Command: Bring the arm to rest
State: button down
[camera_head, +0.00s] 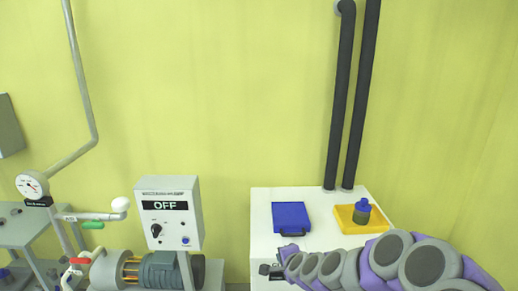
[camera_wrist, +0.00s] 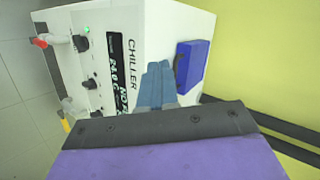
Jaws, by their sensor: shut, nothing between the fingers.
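My arm, purple and grey, reaches in from the lower right corner of the head view. In the wrist view my gripper (camera_wrist: 158,84) shows as two blue-grey fingers side by side, shut and empty. They point toward the white chiller (camera_wrist: 195,28) with its black display and knobs. Any gap between the fingertips and the chiller is hard to judge.
A blue case (camera_head: 291,217) and a yellow tray (camera_head: 347,222) with a blue-capped container (camera_head: 362,211) are on the chiller. Two dark pipes (camera_head: 340,110) rise behind it. A control box (camera_head: 168,211) reading OFF, a motor (camera_head: 160,270) and a gauge (camera_head: 32,185) stand left.

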jog(key=s+a+r+n+g+y, duration=0.1)
jog(key=s+a+r+n+g, duration=0.15)
jog(key=s+n, duration=0.45)
jog(key=s+a+r+n+g+y, duration=0.1)
jog(key=s+a+r+n+g, duration=0.15)
jog(key=s, duration=0.85)
jog(key=s+d+r+n+g+h, duration=0.1)
jog(key=s+d+g, duration=0.1)
jog(key=s, duration=0.7)
jog(key=s+d+r+n+g+h, duration=0.1)
jog(key=s+d+n+g+h, duration=0.1)
jog(key=s+d, duration=0.3)
jog(key=s+d+r+n+g+h, duration=0.1)
jog(key=s+d+g, duration=0.2)
jog(key=s, duration=0.9)
jog(key=shift+s+d+r+n+h, duration=0.25)
jog(key=shift+s+d+n+h, duration=0.05)
jog(key=shift+d+n+h, duration=0.1)
